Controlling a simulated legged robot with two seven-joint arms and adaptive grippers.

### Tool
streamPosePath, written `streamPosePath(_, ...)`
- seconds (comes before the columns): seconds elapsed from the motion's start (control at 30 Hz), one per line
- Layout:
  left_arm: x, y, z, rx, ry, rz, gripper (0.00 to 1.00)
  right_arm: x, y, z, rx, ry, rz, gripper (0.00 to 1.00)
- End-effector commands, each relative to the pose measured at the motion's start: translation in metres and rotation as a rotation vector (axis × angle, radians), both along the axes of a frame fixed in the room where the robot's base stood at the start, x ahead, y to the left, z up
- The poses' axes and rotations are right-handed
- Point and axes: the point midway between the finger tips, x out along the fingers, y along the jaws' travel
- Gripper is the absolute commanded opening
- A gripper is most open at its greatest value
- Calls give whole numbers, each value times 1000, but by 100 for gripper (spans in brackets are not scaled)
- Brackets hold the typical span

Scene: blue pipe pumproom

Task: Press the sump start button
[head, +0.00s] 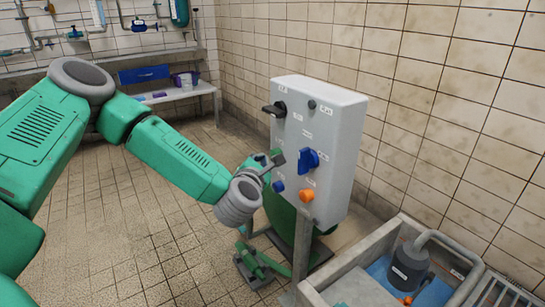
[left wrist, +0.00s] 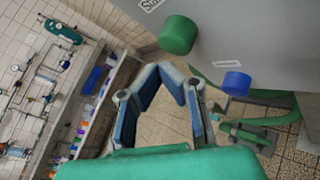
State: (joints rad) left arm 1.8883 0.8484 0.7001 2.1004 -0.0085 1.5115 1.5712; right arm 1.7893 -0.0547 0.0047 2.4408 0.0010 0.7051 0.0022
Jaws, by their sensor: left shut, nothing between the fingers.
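A grey control box (head: 330,150) stands on a post at the centre right of the head view. A green button (head: 276,153) is at its left side, partly hidden by my gripper. It also shows in the left wrist view (left wrist: 178,35), under a partly cut-off label that seems to read "Sta". A blue button (head: 278,186) sits below it, also in the left wrist view (left wrist: 237,83). My left gripper (head: 274,160) is shut and empty, its fingertips (left wrist: 163,70) close by the green button. I cannot tell whether they touch it. My right gripper is not in view.
The box also carries a black switch (head: 275,109), a blue knob (head: 308,160) and an orange button (head: 306,195). A grey bin (head: 330,290) with a pump stands at the lower right. A shelf (head: 180,93) is at the back. The tiled floor at left is clear.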

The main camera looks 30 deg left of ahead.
Motion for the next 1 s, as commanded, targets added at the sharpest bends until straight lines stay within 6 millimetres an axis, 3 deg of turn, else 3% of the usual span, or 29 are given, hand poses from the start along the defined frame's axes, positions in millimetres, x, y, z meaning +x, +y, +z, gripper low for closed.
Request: streamPosePath(1.0, 10, -5, 2, 0, 0, 0, 0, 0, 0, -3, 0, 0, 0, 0)
